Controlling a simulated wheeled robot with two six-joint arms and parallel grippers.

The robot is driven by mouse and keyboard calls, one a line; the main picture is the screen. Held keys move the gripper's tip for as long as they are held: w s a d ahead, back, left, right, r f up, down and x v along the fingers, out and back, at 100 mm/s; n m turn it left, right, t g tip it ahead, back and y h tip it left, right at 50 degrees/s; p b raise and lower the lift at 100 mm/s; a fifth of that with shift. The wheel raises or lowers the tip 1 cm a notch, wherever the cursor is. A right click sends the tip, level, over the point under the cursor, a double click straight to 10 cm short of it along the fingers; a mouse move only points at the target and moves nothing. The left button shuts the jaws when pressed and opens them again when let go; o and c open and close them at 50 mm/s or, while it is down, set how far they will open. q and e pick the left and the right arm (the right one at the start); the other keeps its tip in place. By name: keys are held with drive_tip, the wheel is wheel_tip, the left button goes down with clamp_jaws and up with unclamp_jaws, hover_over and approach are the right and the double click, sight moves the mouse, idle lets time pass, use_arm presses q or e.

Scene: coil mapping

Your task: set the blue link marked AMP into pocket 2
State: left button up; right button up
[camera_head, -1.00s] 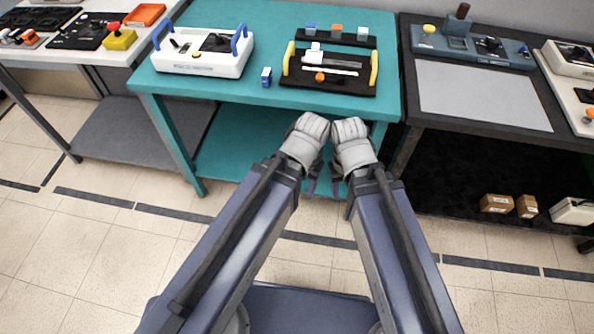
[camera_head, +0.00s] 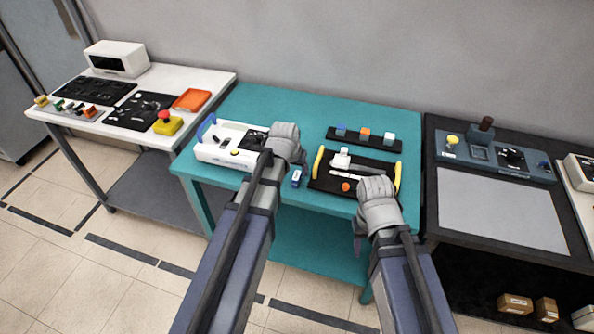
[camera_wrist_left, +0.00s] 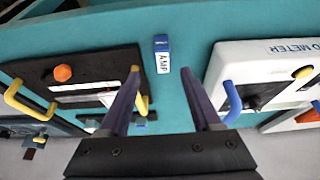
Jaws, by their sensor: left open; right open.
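The blue link with a white face marked AMP (camera_head: 297,178) lies on the teal table between the white meter box and the black board. It also shows in the left wrist view (camera_wrist_left: 162,53), just beyond my fingertips and apart from them. My left gripper (camera_wrist_left: 160,84) is open and empty above the table; in the head view its fingers are mostly hidden behind its wrist. My right gripper (camera_head: 374,188) is open at the front right of the black board (camera_head: 322,182) with yellow handles. No pocket number is readable, so I cannot tell which is pocket 2.
The white meter box (camera_head: 216,153) with blue handles stands left of the link. A black rack (camera_head: 345,135) with blue, orange and white blocks lies behind the board. A white bench (camera_head: 85,125) stands left, a dark bench (camera_head: 432,215) right. The table's back left is clear.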

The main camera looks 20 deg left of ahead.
sight(296, 176)
use_arm(q)
drive_tip(key=shift+b+x, duration=1.2)
drive_tip(key=shift+x, duration=0.05)
drive_tip(key=b+x, duration=0.5)
drive_tip(key=shift+w+a+f, duration=0.1)
drive_tip(key=shift+a+f, duration=0.1)
drive_tip(key=shift+a, duration=0.05)
drive_tip(key=shift+r, duration=0.1)
clamp_jaws()
